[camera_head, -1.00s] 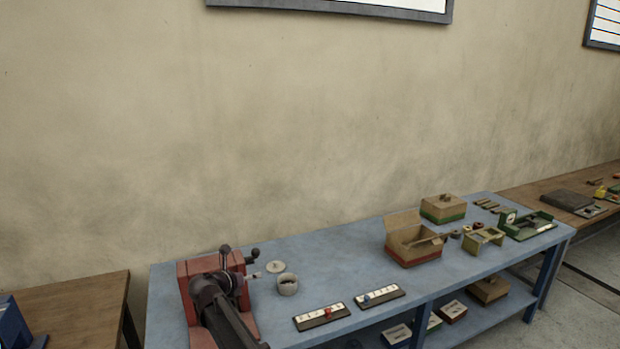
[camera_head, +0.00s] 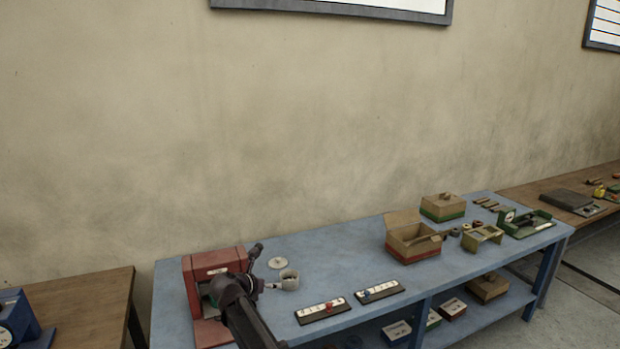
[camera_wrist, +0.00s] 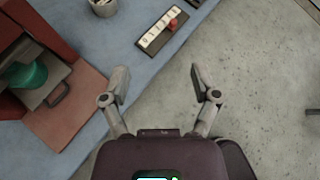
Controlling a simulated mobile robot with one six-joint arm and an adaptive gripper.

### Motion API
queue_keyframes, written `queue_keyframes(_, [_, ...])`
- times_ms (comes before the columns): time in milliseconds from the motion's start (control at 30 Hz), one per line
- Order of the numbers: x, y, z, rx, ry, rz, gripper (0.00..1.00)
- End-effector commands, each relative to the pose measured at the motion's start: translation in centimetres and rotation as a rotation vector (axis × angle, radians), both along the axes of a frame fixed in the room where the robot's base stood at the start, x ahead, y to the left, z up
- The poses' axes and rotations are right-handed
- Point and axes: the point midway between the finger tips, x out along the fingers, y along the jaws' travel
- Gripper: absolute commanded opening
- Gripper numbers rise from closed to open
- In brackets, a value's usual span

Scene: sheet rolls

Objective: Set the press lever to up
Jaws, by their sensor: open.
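The red press (camera_head: 212,262) stands at the left end of the blue bench. What looks like its dark lever (camera_head: 257,250) slants up at the press's right side, its end raised above the arm. My arm covers the lever's lower part and much of the press front. My gripper (camera_wrist: 158,72) is open and empty in the wrist view, its two fingers spread over the bench's front edge and the floor. In that view the press (camera_wrist: 70,115) is at the left, with a green cylinder (camera_wrist: 27,75) inside and a dark loop (camera_wrist: 58,94) in front of it. The lever is not clearly seen there.
Two label strips with red (camera_head: 324,311) and blue (camera_head: 378,291) markers lie nearer the front edge. Boxes (camera_head: 414,243) stand farther right. The bench middle behind them is clear.

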Motion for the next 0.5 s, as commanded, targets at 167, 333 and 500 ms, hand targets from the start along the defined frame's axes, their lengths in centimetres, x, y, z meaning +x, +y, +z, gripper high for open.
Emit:
queue_keyframes(167, [-1.1, -3.8, -1.0, 0.144, -0.020, -0.138, 0.79])
queue_keyframes(333, [-3.0, -8.7, -2.5, 0.349, -0.057, -0.352, 0.79])
queue_keyframes(500, [-5.5, -13.7, -4.2, 0.573, -0.109, -0.625, 0.79])
